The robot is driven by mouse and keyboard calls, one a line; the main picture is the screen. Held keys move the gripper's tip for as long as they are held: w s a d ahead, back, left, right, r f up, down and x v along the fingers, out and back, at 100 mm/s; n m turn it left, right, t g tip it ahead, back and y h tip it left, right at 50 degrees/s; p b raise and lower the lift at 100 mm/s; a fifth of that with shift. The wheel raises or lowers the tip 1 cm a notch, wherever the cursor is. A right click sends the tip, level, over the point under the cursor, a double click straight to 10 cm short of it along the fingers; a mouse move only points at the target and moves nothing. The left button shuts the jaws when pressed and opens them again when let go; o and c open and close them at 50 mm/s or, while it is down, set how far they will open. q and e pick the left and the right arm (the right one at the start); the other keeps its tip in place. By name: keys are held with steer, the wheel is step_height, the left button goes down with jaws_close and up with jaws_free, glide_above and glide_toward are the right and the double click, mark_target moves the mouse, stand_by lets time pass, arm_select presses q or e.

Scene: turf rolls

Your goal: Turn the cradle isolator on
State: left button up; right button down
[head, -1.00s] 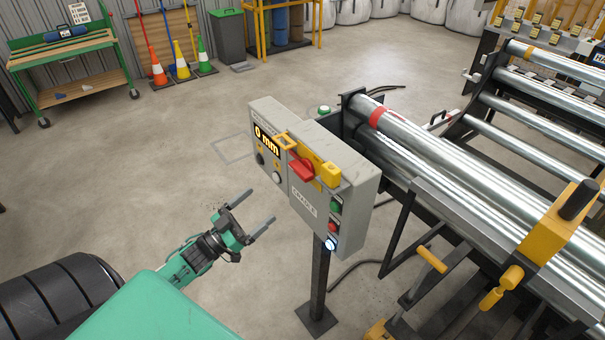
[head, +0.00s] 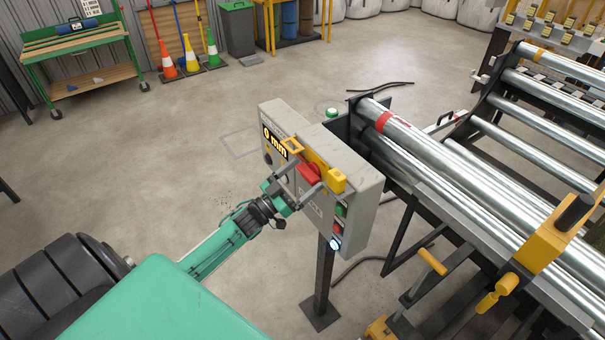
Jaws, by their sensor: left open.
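The cradle control box (head: 356,196) is a grey cabinet on a dark post, with a lit display (head: 273,143) reading 0 mm. The isolator is a red handle (head: 308,173) on a yellow plate (head: 335,180) on its front. My left gripper (head: 304,178) is open at the box front, its fingers about the red handle. I cannot tell whether they touch it. The gripper partly hides the handle and the label. Green and red buttons and a lit white-blue one (head: 335,244) show at the right edge. My right gripper is not in view.
The cradle with long metal rollers (head: 450,185) stands right behind the box, with yellow handles (head: 497,292) sticking out in front. A green workbench (head: 80,60) and cones (head: 188,57) stand far back left. The floor left of the box is clear.

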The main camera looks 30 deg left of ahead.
arm_select(q)
steer(key=shift+w, duration=0.15)
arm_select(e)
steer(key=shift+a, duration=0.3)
arm_select(q)
steer(key=c, duration=1)
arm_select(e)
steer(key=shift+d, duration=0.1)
